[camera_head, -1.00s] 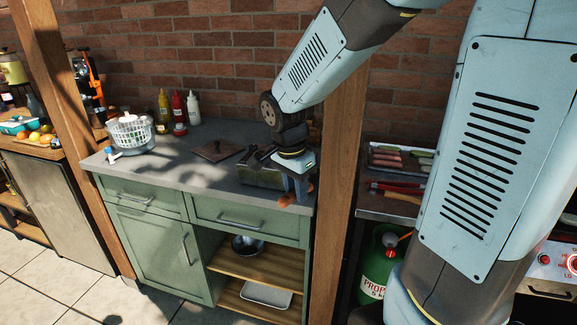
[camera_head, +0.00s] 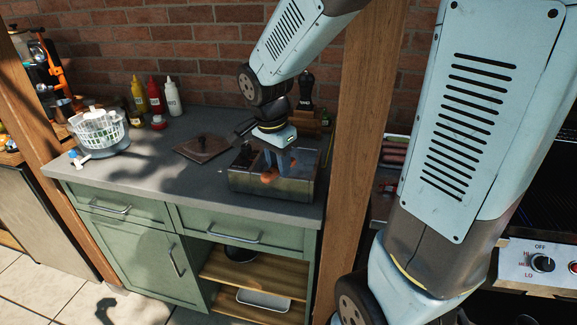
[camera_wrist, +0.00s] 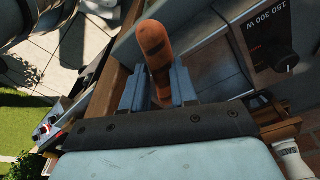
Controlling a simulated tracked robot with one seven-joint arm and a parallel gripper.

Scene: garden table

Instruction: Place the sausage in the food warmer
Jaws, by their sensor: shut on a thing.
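The sausage (camera_head: 268,176) is reddish-brown and shows below my gripper (camera_head: 280,158) in the head view. In the wrist view the sausage (camera_wrist: 153,45) stands lengthwise between the two blue fingers of my gripper (camera_wrist: 158,88), which are shut on it. The food warmer (camera_head: 275,190) is a metal box at the right end of the grey counter. My gripper is over the warmer's opening; how deep the sausage hangs is unclear. In the wrist view the warmer's black dial panel (camera_wrist: 278,45) is at the right, with the metal wall beside the sausage.
A brown lid with a knob (camera_head: 203,148) lies on the counter left of the warmer. A white basket (camera_head: 98,128) and sauce bottles (camera_head: 155,95) stand farther left. A wooden post (camera_head: 355,130) rises close to the warmer's right. The counter's front left is clear.

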